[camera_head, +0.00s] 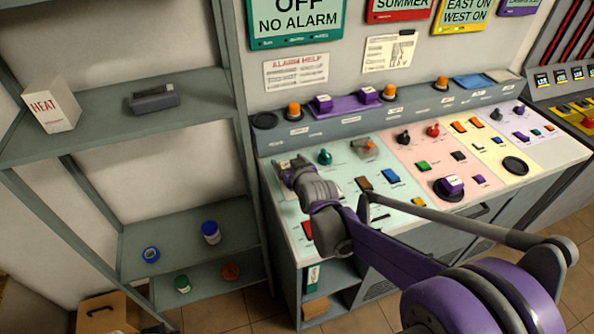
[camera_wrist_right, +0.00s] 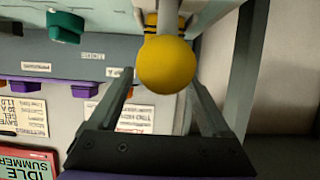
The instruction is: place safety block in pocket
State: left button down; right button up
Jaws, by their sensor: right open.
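No thing in view is clearly marked as the safety block, and I cannot tell which opening is the pocket. My right gripper (camera_head: 287,168) is over the left end of the console's pale green panel (camera_head: 345,190). In the right wrist view my right gripper (camera_wrist_right: 162,82) is open. A yellow ball knob (camera_wrist_right: 166,65) on a stem shows between its fingers; I cannot tell whether they touch it. My gripper and arm hide part of the panel in the head view. My left gripper is out of view.
The console (camera_head: 262,143) has several knobs, switches and orange lamps. A grey shelf (camera_head: 110,122) at the left holds a HEAT box (camera_head: 50,106) and a dark grey block-shaped device (camera_head: 153,98). Small round containers, one blue-capped (camera_head: 210,232), stand lower. A brown box (camera_head: 108,315) is below.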

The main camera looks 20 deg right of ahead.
jog(key=v, duration=1.1)
jog(key=s+f+g, duration=0.4)
jog(key=s+f, duration=0.1)
jog(key=s, duration=0.7)
jog(key=s+f+g+p, duration=0.1)
jog(key=s+f+g, duration=0.3)
jog(key=s, duration=0.8)
jog(key=shift+f, duration=0.4)
jog(key=shift+s+d, duration=0.1)
jog(key=shift+d, duration=0.05)
